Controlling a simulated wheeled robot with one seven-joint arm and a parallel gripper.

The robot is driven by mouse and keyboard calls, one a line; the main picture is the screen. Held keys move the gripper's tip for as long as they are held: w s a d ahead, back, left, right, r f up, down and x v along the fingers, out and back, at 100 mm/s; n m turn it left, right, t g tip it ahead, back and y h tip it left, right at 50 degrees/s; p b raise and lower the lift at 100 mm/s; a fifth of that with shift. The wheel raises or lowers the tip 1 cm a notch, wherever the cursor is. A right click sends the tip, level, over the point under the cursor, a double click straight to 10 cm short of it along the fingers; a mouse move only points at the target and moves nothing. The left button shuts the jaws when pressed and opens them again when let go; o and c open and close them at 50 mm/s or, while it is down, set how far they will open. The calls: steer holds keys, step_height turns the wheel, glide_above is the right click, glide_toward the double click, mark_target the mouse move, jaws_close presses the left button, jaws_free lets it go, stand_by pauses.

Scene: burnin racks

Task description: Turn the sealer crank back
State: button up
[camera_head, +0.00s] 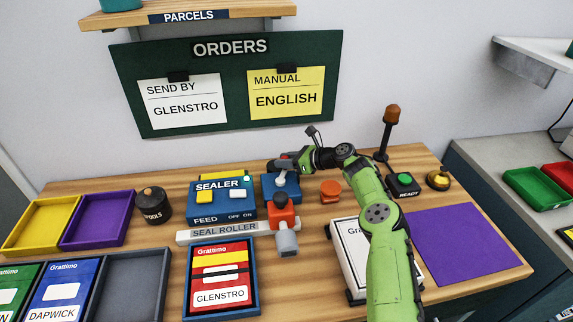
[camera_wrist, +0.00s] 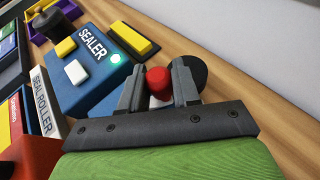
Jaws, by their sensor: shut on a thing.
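The blue sealer (camera_head: 221,211) stands at the middle of the wooden bench, with yellow and white keys and a lit pale green lamp. It also shows in the wrist view (camera_wrist: 88,88). A smaller blue block (camera_head: 284,190) to its right carries the crank, whose red knob (camera_wrist: 158,80) shows between my fingers in the wrist view. My gripper (camera_head: 286,161) is shut on this crank knob, coming in from the right. The crank's arm below the knob is mostly hidden by my fingers, and its exact angle cannot be told.
The seal roller (camera_head: 212,232) lies in front of the sealer, with a red-orange block (camera_head: 284,212) at its right end. A pouch tray (camera_head: 253,275) stands before it. An orange knob (camera_head: 330,190) and a beacon (camera_head: 388,130) stand to the right. The purple mat (camera_head: 470,243) is bare.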

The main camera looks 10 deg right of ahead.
steer(key=shift+r, duration=0.1)
stand_by(0.3)
steer(key=o, duration=1)
steer(key=p+v, duration=0.3)
steer(key=v, duration=1.2)
steer(key=shift+d+r, duration=0.15)
steer(key=shift+d, duration=0.15)
